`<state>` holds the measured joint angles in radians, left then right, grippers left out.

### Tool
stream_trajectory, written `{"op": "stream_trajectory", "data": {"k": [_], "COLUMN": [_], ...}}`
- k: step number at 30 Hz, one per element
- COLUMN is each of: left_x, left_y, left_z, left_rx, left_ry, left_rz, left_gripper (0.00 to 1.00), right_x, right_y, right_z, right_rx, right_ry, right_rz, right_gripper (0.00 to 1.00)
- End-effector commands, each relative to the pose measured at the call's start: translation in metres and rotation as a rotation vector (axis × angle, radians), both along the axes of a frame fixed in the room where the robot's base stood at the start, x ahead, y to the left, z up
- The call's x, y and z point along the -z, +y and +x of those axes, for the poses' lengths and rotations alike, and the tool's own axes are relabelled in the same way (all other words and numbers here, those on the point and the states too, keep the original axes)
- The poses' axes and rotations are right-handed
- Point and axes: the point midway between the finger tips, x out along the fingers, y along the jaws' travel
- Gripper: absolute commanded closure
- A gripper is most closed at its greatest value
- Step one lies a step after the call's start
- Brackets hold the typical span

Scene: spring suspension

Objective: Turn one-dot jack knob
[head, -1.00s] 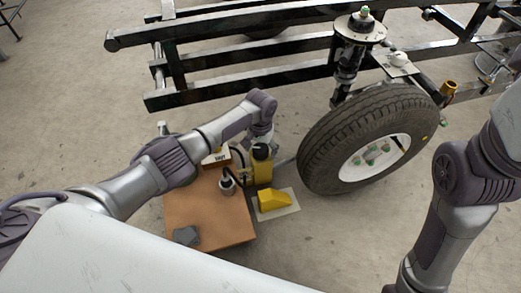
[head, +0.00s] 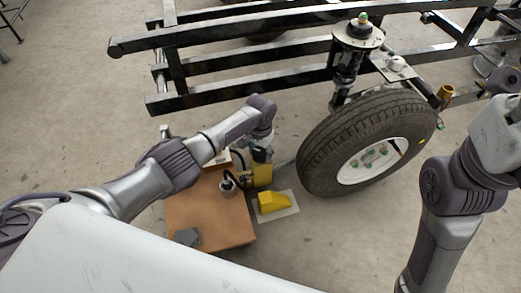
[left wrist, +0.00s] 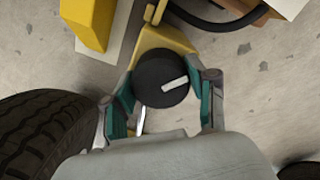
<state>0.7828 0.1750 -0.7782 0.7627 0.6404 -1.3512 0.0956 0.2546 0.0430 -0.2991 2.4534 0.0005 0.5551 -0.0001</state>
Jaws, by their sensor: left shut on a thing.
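The jack knob (left wrist: 165,78) is round and black with a white bar on its top, seen in the left wrist view. It sits on a yellow jack body (left wrist: 165,40), which also shows in the head view (head: 263,174). My left gripper (left wrist: 163,92) has its two teal-lined fingers on opposite sides of the knob and is shut on it. In the head view my left gripper (head: 262,152) points down over the jack and hides the knob. I cannot make out a one-dot mark. My right arm comes in at the right; its gripper is out of view.
A tire (head: 325,145) stands just right of the jack under a black frame (head: 240,75). A yellow wedge (head: 273,201) lies on a pale mat (head: 291,210) in front. A brown board (head: 210,220) with a grey block (head: 187,236) lies to the left.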

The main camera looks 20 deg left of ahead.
Motion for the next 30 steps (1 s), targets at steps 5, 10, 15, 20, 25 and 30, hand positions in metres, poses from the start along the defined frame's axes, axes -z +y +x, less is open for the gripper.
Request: {"op": "stream_trajectory", "data": {"k": [5, 10, 15, 20, 25, 30], "left_x": [-0.0011, -0.0003, 0.0003, 0.0006, 0.0008, 0.001], "left_y": [-0.0004, -0.0002, 0.0003, 0.0005, 0.0004, 0.0005], "left_z": [-0.0013, -0.0012, -0.001, -0.0009, -0.0008, -0.0008], "left_rx": [0.154, 0.291, 0.403, 0.48, 0.528, 0.546], "left_ry": [0.004, 0.004, 0.003, 0.004, 0.004, 0.004], "left_rz": [-0.001, 0.0, -0.001, 0.0, 0.0, 0.0], "left_gripper": [0.78, 0.78, 0.78, 0.78, 0.78, 0.78], "right_x": [0.0009, 0.0034, 0.005, 0.0053, 0.0059, 0.008], "right_y": [-0.0008, -0.0011, -0.0015, -0.0017, -0.0018, -0.0017], "right_z": [0.0031, 0.0049, 0.0053, 0.0054, 0.0058, 0.0069], "right_rx": [-0.002, -0.003, -0.004, -0.005, -0.005, -0.005], "right_ry": [0.024, 0.039, 0.046, 0.048, 0.052, 0.061], "right_rz": [0.002, 0.004, 0.005, 0.006, 0.007, 0.007], "right_gripper": [0.3, 0.3, 0.3, 0.3, 0.3, 0.3]}}
